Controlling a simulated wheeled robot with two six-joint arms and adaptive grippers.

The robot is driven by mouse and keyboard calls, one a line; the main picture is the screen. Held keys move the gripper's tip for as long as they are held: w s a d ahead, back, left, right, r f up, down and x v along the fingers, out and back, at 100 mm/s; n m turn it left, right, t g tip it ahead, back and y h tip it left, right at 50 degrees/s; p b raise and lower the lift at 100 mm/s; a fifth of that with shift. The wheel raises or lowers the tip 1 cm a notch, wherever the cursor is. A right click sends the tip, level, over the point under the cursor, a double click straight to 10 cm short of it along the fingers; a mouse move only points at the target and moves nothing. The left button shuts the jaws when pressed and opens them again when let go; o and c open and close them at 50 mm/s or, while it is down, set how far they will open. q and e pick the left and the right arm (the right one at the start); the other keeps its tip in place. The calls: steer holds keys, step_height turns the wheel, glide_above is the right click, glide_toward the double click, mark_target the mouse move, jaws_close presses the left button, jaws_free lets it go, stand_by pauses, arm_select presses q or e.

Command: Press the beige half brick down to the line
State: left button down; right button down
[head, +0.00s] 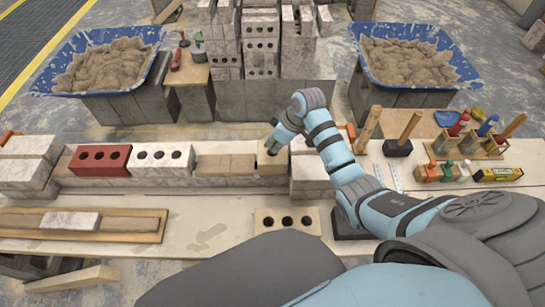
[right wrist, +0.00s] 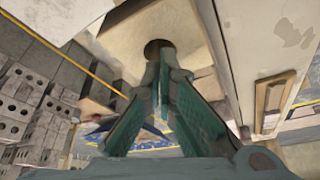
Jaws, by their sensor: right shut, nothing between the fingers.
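The beige half brick (head: 272,164) sits in the row of bricks, between a tan-and-grey brick (head: 225,162) and the pale bricks at the right end (head: 308,172). My right gripper (head: 273,148) points down at its top, with its fingers shut and nothing between them. In the right wrist view the fingertips (right wrist: 165,62) are close to a dark hole in the beige surface (right wrist: 192,22); I cannot tell whether they touch it. The gripper hides part of the half brick's top. I cannot make out the line. My left gripper is not in view.
A red brick (head: 100,160) and a white holed brick (head: 161,160) continue the row leftward. A loose beige holed brick (head: 287,222) lies in front. A mallet (head: 400,143) and bottles stand at right. Mortar tubs (head: 154,72) (head: 362,72) stand behind.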

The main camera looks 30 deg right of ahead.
steer(key=shift+f, duration=0.5)
steer(key=shift+f+p, duration=0.4)
steer(key=shift+p, duration=0.05)
stand_by(2.5)
step_height(320, 180, up, 5)
steer(key=p, duration=0.6)
steer(key=shift+r, duration=0.2)
steer(key=shift+f, duration=0.15)
steer(key=shift+f, duration=0.1)
